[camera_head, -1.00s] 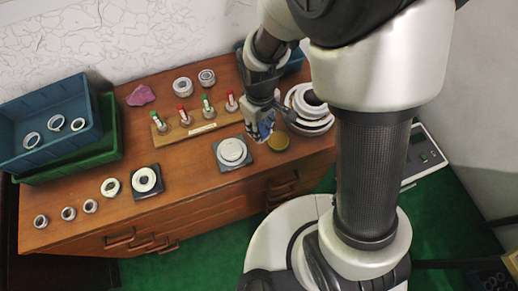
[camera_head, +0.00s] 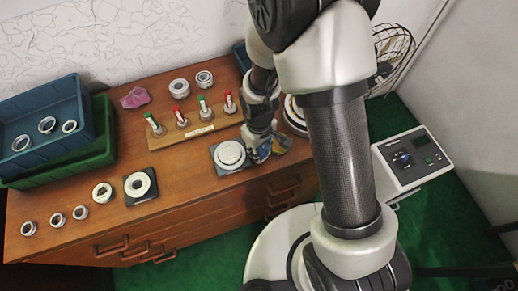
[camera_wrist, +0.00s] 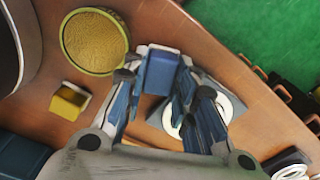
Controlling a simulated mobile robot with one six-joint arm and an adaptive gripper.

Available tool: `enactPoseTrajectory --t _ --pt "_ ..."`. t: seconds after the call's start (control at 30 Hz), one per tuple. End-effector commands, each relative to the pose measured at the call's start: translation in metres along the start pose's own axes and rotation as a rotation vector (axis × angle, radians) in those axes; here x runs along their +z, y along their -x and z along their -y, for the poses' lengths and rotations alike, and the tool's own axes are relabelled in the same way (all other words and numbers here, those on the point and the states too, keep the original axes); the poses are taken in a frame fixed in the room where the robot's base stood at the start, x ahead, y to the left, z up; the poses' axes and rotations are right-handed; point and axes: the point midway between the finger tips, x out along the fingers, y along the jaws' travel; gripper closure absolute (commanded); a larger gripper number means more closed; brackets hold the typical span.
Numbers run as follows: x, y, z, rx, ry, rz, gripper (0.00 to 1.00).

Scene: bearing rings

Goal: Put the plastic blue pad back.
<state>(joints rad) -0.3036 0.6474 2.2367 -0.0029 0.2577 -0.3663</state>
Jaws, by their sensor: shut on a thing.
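The plastic blue pad (camera_wrist: 162,72) is a small blue block with a pale rim at its far edge. It sits between the fingertips of my gripper (camera_wrist: 163,85) in the wrist view, and the gripper is shut on it. In the head view my gripper (camera_head: 264,150) is over the front right of the wooden cabinet top, just right of a white ring on a dark square plate (camera_head: 231,156). The pad is mostly hidden by the fingers there. Whether the pad touches the wood cannot be told.
A round yellow-brown dish (camera_wrist: 95,41) and a small yellow block (camera_wrist: 69,101) lie beside my gripper. A wooden rack (camera_head: 181,131) with red and green markers stands behind. Blue (camera_head: 40,110) and green (camera_head: 107,150) trays are left. The cabinet's front edge is close.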

Motion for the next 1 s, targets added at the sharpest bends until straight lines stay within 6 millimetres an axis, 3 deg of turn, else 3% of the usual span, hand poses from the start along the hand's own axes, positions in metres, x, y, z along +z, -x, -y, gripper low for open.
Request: enactPoseTrajectory --t 0.17,0.2,0.33,0.73,1.0 --pt "0.000 -0.004 0.000 0.000 0.000 0.001 0.96" --pt "0.000 -0.004 0.000 0.000 0.000 0.001 0.73" --pt "0.000 -0.003 0.000 0.000 0.000 0.001 0.66" --pt "0.000 0.004 0.000 0.000 0.000 0.000 0.66" --pt "-0.001 0.059 0.000 0.001 0.000 -0.003 0.66"
